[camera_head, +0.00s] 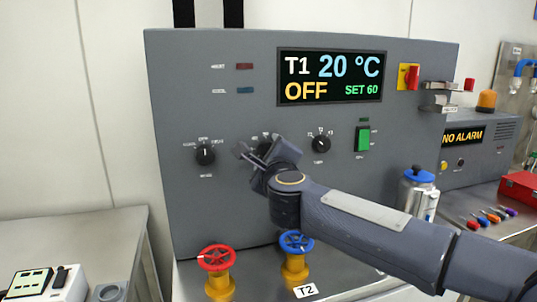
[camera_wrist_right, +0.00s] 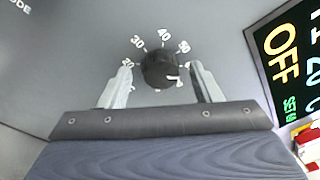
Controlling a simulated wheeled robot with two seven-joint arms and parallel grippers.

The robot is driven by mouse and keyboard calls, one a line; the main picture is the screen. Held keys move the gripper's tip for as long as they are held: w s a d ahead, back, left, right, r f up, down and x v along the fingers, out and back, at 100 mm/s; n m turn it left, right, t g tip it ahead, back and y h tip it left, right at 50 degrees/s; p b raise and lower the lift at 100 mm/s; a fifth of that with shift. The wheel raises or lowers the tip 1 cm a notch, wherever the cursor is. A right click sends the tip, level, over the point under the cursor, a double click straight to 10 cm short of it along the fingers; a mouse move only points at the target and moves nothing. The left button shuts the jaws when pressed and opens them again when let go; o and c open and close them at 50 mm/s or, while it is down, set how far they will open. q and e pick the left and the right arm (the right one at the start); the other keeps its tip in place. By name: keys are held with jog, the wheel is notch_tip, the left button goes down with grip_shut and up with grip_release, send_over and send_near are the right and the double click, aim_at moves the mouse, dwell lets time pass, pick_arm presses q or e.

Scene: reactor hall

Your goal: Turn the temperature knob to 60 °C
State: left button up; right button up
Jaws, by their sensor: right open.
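The temperature knob (camera_wrist_right: 158,68) is round and black on the grey panel, with a white mark at its lower right and a printed scale around it; 30 and 40 are legible. In the head view my gripper mostly hides the knob. My right gripper (camera_head: 256,153) is at the panel in front of it. In the right wrist view its open fingers (camera_wrist_right: 161,82) stand either side of the knob; I cannot tell whether they touch it. The display (camera_head: 331,77) reads T1 20 °C, OFF, SET 60. My left gripper is not in view.
Another black knob (camera_head: 205,154) is left of my gripper, and a third (camera_head: 321,144) right of it. A green switch (camera_head: 362,139) is farther right. Red (camera_head: 216,257) and blue (camera_head: 297,242) valve wheels stand below. A blue-lidded canister (camera_head: 417,187) stands near my right forearm.

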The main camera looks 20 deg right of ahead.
jog(key=s, duration=0.7)
jog(key=shift+s+a, duration=0.35)
jog(key=shift+s, duration=0.05)
jog(key=s+d+f+n+g+y+p, duration=0.2)
jog(key=s+f+n+g+p, duration=0.2)
jog(key=s+f+n, duration=0.6)
jog(key=s+d+f+n+g+y+p, duration=0.3)
jog(key=s+f+n+g, duration=0.5)
jog(key=s+f+n, duration=0.3)
jog(key=s+n+p, duration=0.1)
jog(key=s+n, duration=0.2)
jog(key=s, duration=0.3)
jog(key=shift+s+p, duration=0.4)
